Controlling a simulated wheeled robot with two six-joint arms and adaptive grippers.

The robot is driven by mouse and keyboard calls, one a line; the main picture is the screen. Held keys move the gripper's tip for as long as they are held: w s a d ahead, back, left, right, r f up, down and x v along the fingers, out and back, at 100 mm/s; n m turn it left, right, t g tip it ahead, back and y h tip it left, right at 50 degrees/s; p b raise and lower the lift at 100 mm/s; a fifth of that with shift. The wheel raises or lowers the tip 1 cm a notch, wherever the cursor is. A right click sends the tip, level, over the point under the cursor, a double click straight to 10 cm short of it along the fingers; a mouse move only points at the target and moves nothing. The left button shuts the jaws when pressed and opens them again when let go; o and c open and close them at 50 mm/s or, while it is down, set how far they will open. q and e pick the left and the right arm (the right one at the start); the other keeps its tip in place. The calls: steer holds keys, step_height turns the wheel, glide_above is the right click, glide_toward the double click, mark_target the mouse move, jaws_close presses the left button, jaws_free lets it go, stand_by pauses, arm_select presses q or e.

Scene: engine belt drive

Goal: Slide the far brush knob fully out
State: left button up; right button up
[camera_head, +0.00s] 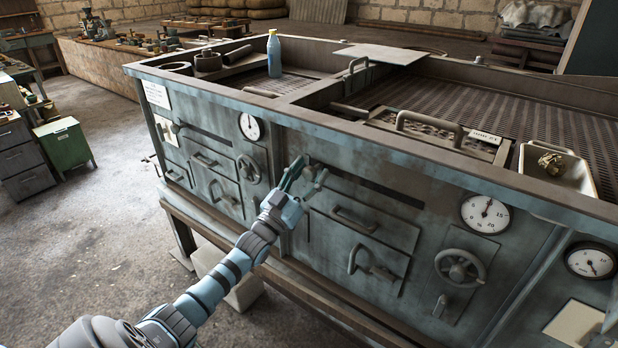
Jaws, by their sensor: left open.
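The grey-green machine (330,130) has a long dark horizontal slot (375,186) in its front wall. My left gripper (309,169) is at the left end of this slot, close to the front wall, with its fingers spread. A small dark knob (307,158) appears to be at the fingertips. It is too small and too covered by the fingers to tell how far out it is, or whether they touch it.
Below the slot are a drawer handle (354,220), a bent handle (372,265) and a handwheel (460,268). Another handwheel (248,169) is left of my gripper. A blue bottle (274,55) and a metal tray (557,168) are on top.

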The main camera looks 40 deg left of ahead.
arm_select(q)
jaws_close()
steer(key=shift+d, duration=0.15)
steer(key=shift+d+p, duration=0.3)
steer(key=shift+p, duration=0.05)
steer(key=d+p, duration=0.2)
steer(key=d, duration=0.3)
steer(key=d+p, duration=0.2)
steer(key=d, duration=0.3)
steer(key=shift+w+r, duration=0.15)
steer(key=d, duration=1.2)
steer(key=shift+w+d+f+p, duration=0.15)
steer(key=shift+d+f+p, duration=0.05)
steer(key=shift+d+p, duration=0.2)
steer(key=shift+d, duration=0.25)
steer(key=shift+f, duration=0.1)
